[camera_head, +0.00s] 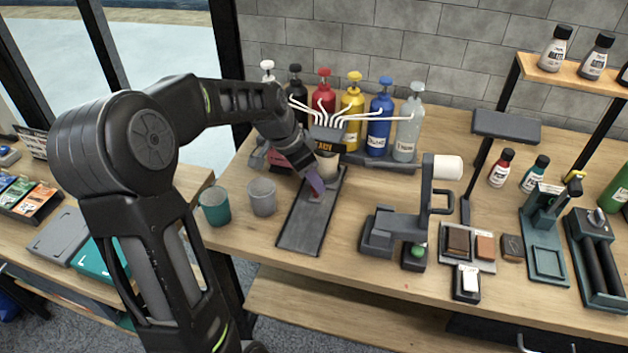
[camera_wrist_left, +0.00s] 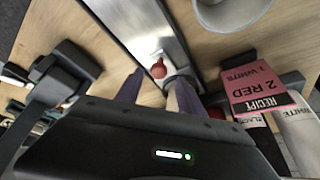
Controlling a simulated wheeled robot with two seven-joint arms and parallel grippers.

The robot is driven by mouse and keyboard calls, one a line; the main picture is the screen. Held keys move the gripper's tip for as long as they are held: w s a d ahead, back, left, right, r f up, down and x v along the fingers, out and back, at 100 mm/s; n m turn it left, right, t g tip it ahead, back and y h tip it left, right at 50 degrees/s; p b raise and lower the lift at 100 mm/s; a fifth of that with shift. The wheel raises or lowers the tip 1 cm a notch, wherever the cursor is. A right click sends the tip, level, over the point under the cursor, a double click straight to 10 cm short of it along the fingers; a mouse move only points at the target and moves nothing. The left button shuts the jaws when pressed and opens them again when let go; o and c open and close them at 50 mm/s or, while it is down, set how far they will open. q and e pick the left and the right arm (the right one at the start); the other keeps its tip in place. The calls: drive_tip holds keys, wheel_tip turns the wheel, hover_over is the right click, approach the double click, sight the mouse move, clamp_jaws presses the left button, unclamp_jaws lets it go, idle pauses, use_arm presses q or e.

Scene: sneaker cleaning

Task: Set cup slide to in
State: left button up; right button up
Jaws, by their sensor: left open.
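The cup slide is a long dark-framed rail with a grey metal bed (camera_head: 303,226), running from the bench front toward the dispenser nozzles. A pale cup (camera_head: 327,164) stands at its far end under the dispenser head (camera_head: 326,141). In the left wrist view, a red knob (camera_wrist_left: 158,69) sits on the metal bed (camera_wrist_left: 140,25), near a round base partly hidden by a finger. My left gripper (camera_head: 317,187) is low over the slide, just in front of the cup. Its purple fingers are open, with the knob showing between them; contact cannot be told. My right gripper is out of view.
A grey cup (camera_head: 262,197) and a teal cup (camera_head: 214,206) stand left of the slide. Several coloured pump bottles line the back. A pink recipe card (camera_wrist_left: 255,85) stands near the slide's far end. A dark press (camera_head: 398,225) is to the right, with bare wood between.

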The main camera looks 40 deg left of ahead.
use_arm(q)
drive_tip(key=shift+v, duration=2.75)
